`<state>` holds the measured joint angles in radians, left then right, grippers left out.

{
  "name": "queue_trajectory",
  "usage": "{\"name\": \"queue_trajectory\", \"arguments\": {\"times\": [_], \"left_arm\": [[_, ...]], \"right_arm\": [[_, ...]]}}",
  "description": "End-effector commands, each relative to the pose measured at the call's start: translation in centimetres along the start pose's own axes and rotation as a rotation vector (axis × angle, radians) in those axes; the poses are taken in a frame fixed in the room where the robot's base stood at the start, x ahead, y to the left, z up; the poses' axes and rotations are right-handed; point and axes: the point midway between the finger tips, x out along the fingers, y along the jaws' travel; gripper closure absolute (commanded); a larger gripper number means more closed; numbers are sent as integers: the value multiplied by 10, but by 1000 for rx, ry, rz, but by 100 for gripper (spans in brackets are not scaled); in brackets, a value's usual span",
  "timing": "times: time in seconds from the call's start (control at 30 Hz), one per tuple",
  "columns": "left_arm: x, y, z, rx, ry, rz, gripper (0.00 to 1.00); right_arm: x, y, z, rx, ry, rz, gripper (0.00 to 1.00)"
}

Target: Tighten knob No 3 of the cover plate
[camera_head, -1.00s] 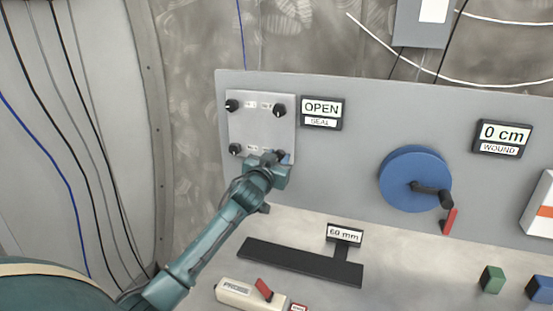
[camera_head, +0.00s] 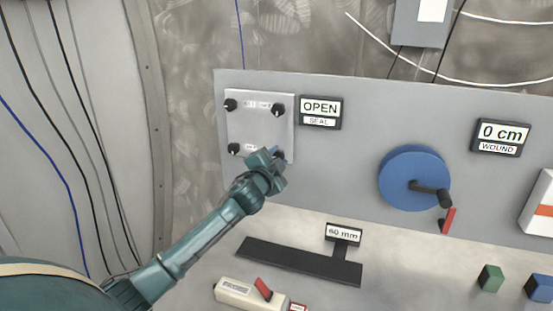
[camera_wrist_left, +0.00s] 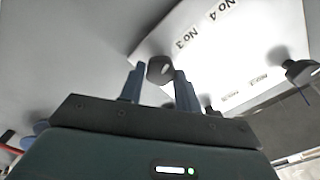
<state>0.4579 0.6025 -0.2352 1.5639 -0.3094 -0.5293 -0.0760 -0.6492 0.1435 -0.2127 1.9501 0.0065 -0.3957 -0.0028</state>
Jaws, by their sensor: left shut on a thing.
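The cover plate (camera_head: 262,125) is a light grey square on the panel, with a dark knob near each corner. Knob No 3 (camera_wrist_left: 160,69) shows in the left wrist view beside the printed label "No 3", between the two fingers of my left gripper (camera_wrist_left: 160,84). My left gripper (camera_head: 276,157) is shut on this knob at the plate's lower right corner and mostly hides it in the head view. The upper left knob (camera_head: 231,104), upper right knob (camera_head: 278,110) and lower left knob (camera_head: 234,149) are clear of the gripper. My right gripper is not in view.
An "OPEN / SEAL" display (camera_head: 320,112) sits right of the plate. Further right are a blue crank wheel (camera_head: 408,180) and a "0 cm / WOUND" display (camera_head: 501,137).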

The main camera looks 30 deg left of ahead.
Motion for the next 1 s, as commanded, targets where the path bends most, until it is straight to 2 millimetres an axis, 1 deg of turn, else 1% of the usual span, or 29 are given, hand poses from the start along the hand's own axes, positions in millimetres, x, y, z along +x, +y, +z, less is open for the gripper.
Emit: {"name": "queue_trajectory", "arguments": {"times": [0.3,0.77,0.8,1.0], "left_arm": [[0,0,0,88,1,-1,90],[0,0,0,96,1,0,90],[0,0,0,96,1,-1,64],[0,0,0,95,1,0,48]], "right_arm": [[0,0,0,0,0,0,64],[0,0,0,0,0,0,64],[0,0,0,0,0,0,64],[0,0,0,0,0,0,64]]}}
